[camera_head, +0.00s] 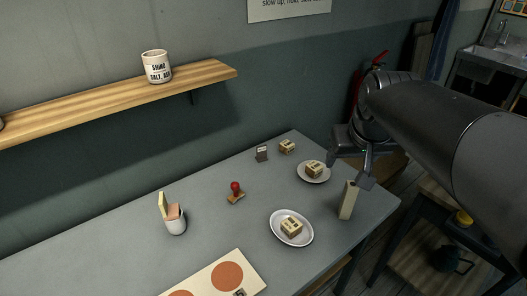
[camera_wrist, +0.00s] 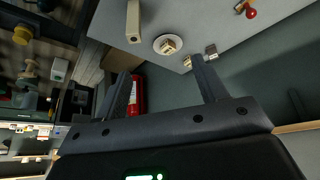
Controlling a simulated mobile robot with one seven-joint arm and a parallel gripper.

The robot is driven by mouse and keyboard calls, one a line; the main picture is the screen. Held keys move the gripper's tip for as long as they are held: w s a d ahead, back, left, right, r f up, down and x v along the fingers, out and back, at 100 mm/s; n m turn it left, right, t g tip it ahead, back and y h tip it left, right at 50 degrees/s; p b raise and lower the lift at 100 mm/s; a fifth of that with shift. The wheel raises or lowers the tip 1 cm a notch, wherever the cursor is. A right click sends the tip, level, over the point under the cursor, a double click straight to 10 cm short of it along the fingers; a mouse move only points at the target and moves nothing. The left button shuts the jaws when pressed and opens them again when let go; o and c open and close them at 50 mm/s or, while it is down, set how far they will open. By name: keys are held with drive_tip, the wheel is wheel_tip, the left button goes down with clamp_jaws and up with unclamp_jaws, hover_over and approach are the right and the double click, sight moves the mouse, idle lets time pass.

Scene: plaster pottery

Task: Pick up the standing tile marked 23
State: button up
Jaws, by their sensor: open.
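A small grey tile (camera_head: 262,154) stands on the table toward the back, left of a loose stamp block; its marking is too small to read. It appears in the wrist view as a small grey piece (camera_wrist: 211,51) just beyond one fingertip. A second small dark piece (camera_head: 240,292) shows at the bottom edge on the board, cut off, its marking unreadable. My gripper (camera_head: 353,168) is open and empty above the table's right end, near the far plate and the tall beige block. Its spread fingers (camera_wrist: 160,78) also show in the wrist view.
A tall beige block (camera_head: 348,200) stands near the right edge. Two white plates (camera_head: 275,228) (camera_head: 300,175) each carry a block. A loose block (camera_head: 287,147), a red-knobbed stamp (camera_head: 235,192) and a white cup (camera_head: 175,222) stand around. A shelf (camera_head: 120,97) overhangs the back left.

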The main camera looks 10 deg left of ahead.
drive_tip(key=w+a+n, duration=0.2)
drive_tip(key=w+a, duration=0.3)
drive_tip(key=w, duration=0.8)
drive_tip(key=n+g+y, duration=0.1)
drive_tip(key=n+y, duration=0.1)
hover_over(262, 147)
drive_tip(key=s+d, duration=0.4)
drive_tip(key=s, duration=0.1)
wheel_tip(262, 147, down, 16)
drive_tip(key=r, duration=0.1)
drive_tip(key=shift+a+x, duration=0.2)
drive_tip(key=shift+x, duration=2.45)
drive_tip(key=shift+a+x, duration=0.15)
drive_tip(key=shift+x, duration=2.5)
drive_tip(key=shift+a+x, duration=0.2)
drive_tip(key=shift+x, duration=2.4)
drive_tip(key=shift+s, duration=0.1)
drive_tip(key=shift+c, duration=0.5)
drive_tip(key=c, duration=1)
drive_tip(key=shift+o, duration=0.2)
drive_tip(key=shift+r, duration=0.2)
